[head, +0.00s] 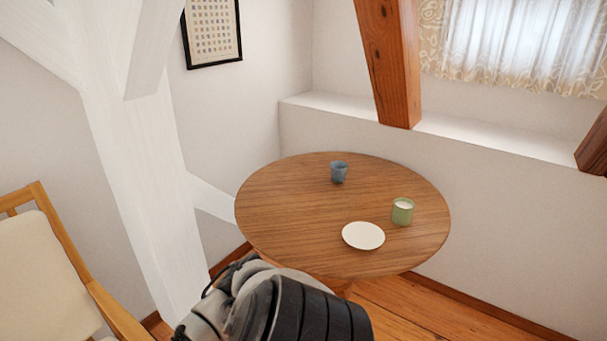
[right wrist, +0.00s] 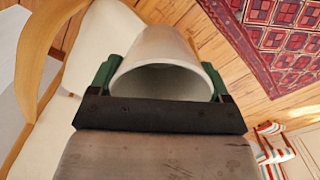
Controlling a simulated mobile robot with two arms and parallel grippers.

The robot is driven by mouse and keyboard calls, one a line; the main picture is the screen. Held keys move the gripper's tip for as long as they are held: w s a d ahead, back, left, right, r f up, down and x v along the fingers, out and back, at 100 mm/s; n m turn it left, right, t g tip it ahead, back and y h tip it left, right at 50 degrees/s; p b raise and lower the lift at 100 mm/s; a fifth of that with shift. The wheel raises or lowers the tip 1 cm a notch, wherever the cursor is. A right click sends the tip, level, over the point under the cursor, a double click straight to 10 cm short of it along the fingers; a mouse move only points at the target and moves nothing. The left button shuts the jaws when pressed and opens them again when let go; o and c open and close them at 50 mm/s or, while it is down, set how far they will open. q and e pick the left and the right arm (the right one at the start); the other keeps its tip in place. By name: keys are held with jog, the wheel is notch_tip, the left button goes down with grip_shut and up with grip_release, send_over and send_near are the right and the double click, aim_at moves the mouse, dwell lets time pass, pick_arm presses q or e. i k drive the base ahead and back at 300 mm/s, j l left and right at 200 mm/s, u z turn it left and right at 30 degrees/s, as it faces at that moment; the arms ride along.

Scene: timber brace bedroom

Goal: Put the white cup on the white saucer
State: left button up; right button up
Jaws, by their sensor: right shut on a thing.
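The white saucer (head: 363,236) lies flat and empty near the front edge of the round wooden table in the head view. In the right wrist view, my right gripper (right wrist: 160,80) is shut on the white cup (right wrist: 162,46), with one green finger on each side of it. The cup's open rim faces the wrist camera. The cup is over the floor and chair area in that view, with no saucer or table visible there. The head view shows part of my dark arm at the bottom, but neither gripper's fingers. My left gripper is not in view.
On the round table (head: 285,215) stand a blue cup (head: 338,172) at the back and a green candle-like jar (head: 403,211) close right of the saucer. A white timber post (head: 135,170) and a cushioned chair (head: 45,265) are at left. The table's left side is clear.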

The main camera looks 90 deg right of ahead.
aim_at(367, 237)
jog(key=k+l, duration=0.25)
jog(key=k+l+z, duration=0.1)
jog(key=k+l, duration=0.2)
jog(key=k+l+z, duration=0.1)
jog(key=k+l, duration=0.15)
jog(key=l, duration=0.25)
jog(key=k+l, duration=0.25)
jog(key=k+l+z, duration=0.1)
jog(key=k+l, duration=0.15)
jog(key=l, duration=0.2)
jog(key=k+l, duration=0.2)
jog(key=l, duration=0.2)
jog(key=k+l+z, duration=0.15)
jog(key=l, duration=0.25)
jog(key=k+l, duration=0.3)
jog(key=l, duration=0.15)
